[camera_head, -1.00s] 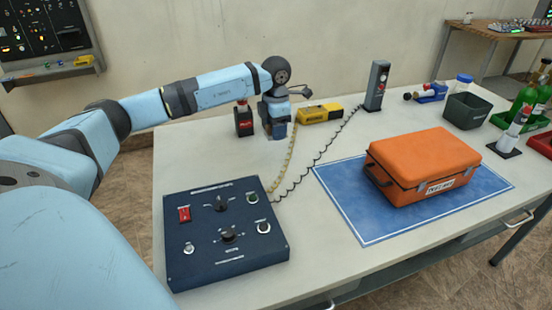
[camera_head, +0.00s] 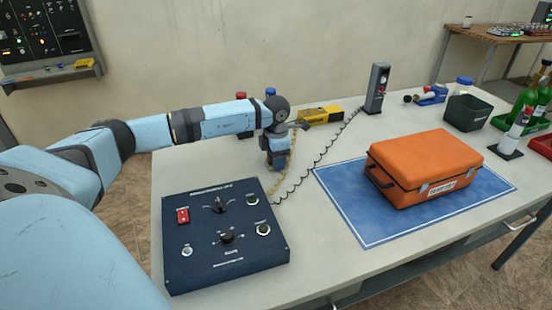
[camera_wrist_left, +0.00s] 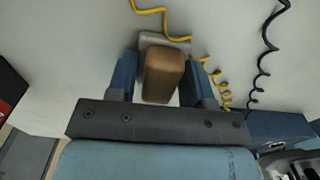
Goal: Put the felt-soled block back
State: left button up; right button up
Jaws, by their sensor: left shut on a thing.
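A brown block (camera_wrist_left: 163,76) sits between the two fingers of my left gripper (camera_wrist_left: 165,82) in the left wrist view, with a pale grey strip at its far end. My left gripper is shut on this block. In the head view my left gripper (camera_head: 277,165) points down over the table, behind the dark blue control panel; the block is hidden there by the gripper. I cannot tell how high it is above the table. My right gripper is not in view.
A red-topped item (camera_head: 241,96) and a blue-topped item (camera_head: 270,92) stand behind my left arm. A yellow device (camera_head: 320,114) with coiled cords lies beyond the gripper. The control panel (camera_head: 225,262) is in front; an orange case (camera_head: 425,160) stands on a blue mat (camera_head: 345,205) at right.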

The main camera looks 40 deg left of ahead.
pick_arm(q)
jog(key=shift+f, duration=0.2)
jog(key=o, duration=0.9)
notch_tip(320, 180, up, 12)
jog(key=shift+r+p, duration=0.25)
jog(key=shift+p, duration=0.6)
jog(key=shift+f, duration=0.1)
